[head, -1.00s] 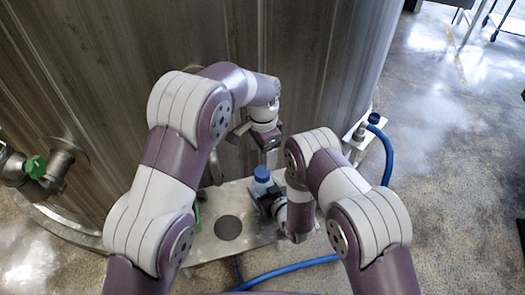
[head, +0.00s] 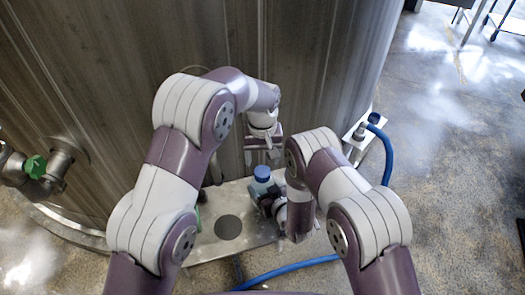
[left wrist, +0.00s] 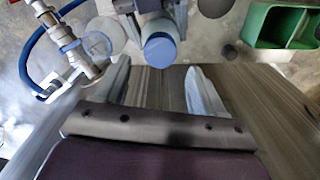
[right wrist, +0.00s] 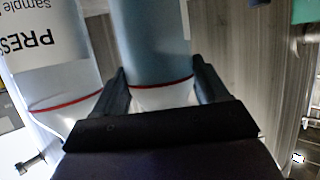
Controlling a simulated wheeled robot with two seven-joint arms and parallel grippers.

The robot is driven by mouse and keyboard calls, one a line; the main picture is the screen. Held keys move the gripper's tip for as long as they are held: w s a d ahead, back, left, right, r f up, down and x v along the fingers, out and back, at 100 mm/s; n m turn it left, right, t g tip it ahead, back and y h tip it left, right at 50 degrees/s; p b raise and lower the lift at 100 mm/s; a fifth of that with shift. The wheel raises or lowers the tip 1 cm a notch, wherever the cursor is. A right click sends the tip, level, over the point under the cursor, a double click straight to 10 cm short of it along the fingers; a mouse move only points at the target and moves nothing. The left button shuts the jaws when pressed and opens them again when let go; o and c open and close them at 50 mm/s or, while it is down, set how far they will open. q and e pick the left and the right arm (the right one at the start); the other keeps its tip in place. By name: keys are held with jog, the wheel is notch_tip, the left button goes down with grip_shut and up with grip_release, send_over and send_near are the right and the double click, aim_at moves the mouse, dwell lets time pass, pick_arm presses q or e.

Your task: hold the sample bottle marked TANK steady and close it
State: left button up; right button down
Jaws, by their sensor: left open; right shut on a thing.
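A sample bottle (head: 261,188) with a blue cap (head: 262,172) on top stands upright on the metal plate (head: 205,245). No TANK marking is readable. I cannot tell whether the cap is tight. My left gripper (head: 262,156) is open and empty above and behind the cap, apart from it. In the left wrist view the cap (left wrist: 160,48) lies just beyond the gap between the fingers.
A second bottle, with a label reading "PRES" (right wrist: 35,40), stands beside the held one. A green box (left wrist: 280,25) is at the left wrist view's upper right. The steel tank wall (head: 120,80) rises behind. A blue hose (head: 388,155) runs at the right.

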aim_at(263, 171)
pick_arm(q)
notch_tip(263, 171, down, 6)
dwell(0.4)
jog(key=shift+c, duration=0.3)
jog(key=c, duration=1)
jog(key=shift+m, duration=1.1)
jog(key=shift+c, duration=0.2)
jog(key=o, duration=1.2)
jog(key=shift+o, duration=0.2)
jog(key=shift+r, duration=0.1)
